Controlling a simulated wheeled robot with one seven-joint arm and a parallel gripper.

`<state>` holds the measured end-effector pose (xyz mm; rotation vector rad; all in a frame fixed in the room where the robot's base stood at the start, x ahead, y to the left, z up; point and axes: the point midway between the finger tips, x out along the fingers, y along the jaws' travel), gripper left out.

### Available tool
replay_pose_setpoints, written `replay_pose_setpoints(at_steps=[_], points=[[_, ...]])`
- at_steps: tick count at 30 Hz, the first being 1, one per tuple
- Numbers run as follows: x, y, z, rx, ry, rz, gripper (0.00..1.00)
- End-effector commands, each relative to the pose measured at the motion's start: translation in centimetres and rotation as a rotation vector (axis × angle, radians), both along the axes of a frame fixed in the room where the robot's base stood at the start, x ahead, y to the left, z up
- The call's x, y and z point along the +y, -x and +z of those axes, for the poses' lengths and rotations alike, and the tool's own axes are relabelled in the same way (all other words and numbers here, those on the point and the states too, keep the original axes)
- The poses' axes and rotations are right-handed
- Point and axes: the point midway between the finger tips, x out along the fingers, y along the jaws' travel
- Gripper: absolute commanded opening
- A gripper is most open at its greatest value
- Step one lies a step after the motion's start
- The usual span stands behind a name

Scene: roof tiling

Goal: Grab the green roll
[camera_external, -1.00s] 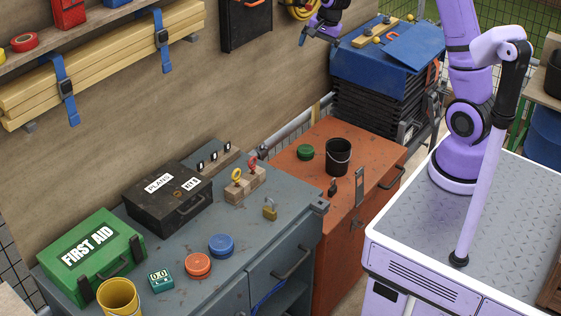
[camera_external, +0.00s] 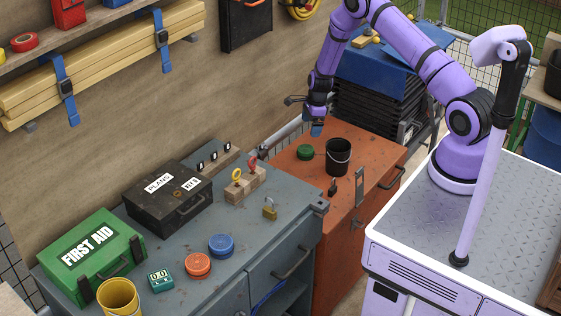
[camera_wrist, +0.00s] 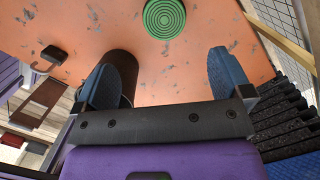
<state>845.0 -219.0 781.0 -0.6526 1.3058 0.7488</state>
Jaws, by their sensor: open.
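The green roll (camera_external: 305,152) lies flat on the orange cabinet top (camera_external: 292,165), left of the black bucket. In the wrist view the green roll (camera_wrist: 165,18) shows its ringed round face at the top, beyond my fingertips. My gripper (camera_external: 317,130) hangs above the cabinet, above and slightly right of the roll in the picture, apart from it. In the wrist view my gripper (camera_wrist: 168,72) has its two blue fingers spread wide with nothing between them.
A black bucket (camera_external: 338,157) stands close right of the roll; in the wrist view my left finger partly covers it. A padlock (camera_external: 333,186) lies in front. A grey workbench (camera_external: 240,266) with a blue roll (camera_external: 221,245) and an orange roll (camera_external: 198,265) adjoins at left.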

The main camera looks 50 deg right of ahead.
Motion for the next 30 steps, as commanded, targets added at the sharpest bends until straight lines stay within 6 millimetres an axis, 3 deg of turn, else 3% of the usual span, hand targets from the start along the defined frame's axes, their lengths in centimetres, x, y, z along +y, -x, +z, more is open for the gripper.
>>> replay_pose_setpoints(at_steps=[12, 22, 30], points=[[0.3, -0.2, -5.5, 0.011, -0.004, -0.031, 0.97], [0.5, -0.7, -7.8, 0.009, -0.002, -0.031, 0.97], [0.8, -1.4, -11.2, 0.010, -0.003, -0.031, 0.97]])
